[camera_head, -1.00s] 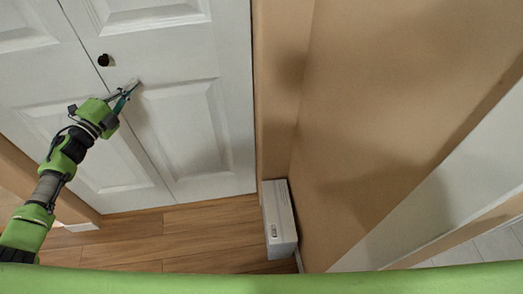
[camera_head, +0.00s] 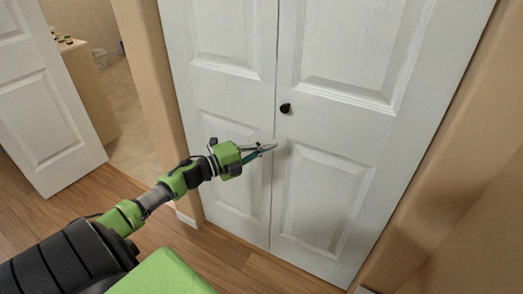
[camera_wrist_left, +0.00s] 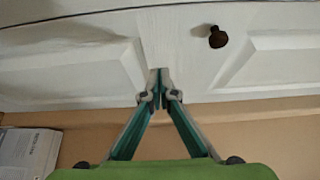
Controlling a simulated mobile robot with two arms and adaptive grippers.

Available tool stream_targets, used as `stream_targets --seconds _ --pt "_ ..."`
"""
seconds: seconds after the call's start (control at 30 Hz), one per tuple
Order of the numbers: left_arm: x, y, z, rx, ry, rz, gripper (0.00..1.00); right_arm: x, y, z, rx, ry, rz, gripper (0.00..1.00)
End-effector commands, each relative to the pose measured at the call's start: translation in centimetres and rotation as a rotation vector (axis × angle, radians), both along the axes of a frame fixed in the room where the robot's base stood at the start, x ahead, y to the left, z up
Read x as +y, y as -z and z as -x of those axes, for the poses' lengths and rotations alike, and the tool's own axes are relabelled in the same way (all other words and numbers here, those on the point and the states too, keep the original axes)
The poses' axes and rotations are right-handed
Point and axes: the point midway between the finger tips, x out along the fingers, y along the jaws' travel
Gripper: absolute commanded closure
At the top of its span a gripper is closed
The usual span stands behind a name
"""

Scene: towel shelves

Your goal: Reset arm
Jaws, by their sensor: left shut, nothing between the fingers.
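My left gripper (camera_head: 272,147) reaches out in front of white double closet doors (camera_head: 240,95). Its fingertips are together with nothing between them. It is below and slightly left of a dark round knob (camera_head: 285,108) on the right-hand door panel. In the left wrist view the shut fingertips (camera_wrist_left: 160,90) point at the white door, and the knob (camera_wrist_left: 217,37) shows up and to the right, apart from the fingers. Both closet doors look closed. My right gripper is not in view.
An open white door (camera_head: 45,100) stands at the left beside a doorway with a cabinet (camera_head: 90,85) beyond. Wood floor (camera_head: 60,225) lies between. A tan wall (camera_head: 455,200) bounds the right. A white box (camera_wrist_left: 28,150) shows in the wrist view.

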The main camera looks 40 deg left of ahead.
Motion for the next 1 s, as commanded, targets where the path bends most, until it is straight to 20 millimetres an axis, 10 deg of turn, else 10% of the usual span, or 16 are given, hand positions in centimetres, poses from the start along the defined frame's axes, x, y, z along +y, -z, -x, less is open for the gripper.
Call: stream_targets --seconds 0.63,0.77,1.0 --pt "1.5 2.2 2.9 0.038 -0.035 0.040 1.00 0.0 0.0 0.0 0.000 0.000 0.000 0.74" --pt "3.5 8.6 3.9 0.153 -0.158 0.162 1.00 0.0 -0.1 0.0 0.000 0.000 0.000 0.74" --pt "5.0 25.7 10.0 0.462 -0.463 0.445 1.00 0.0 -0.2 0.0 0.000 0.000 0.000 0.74"
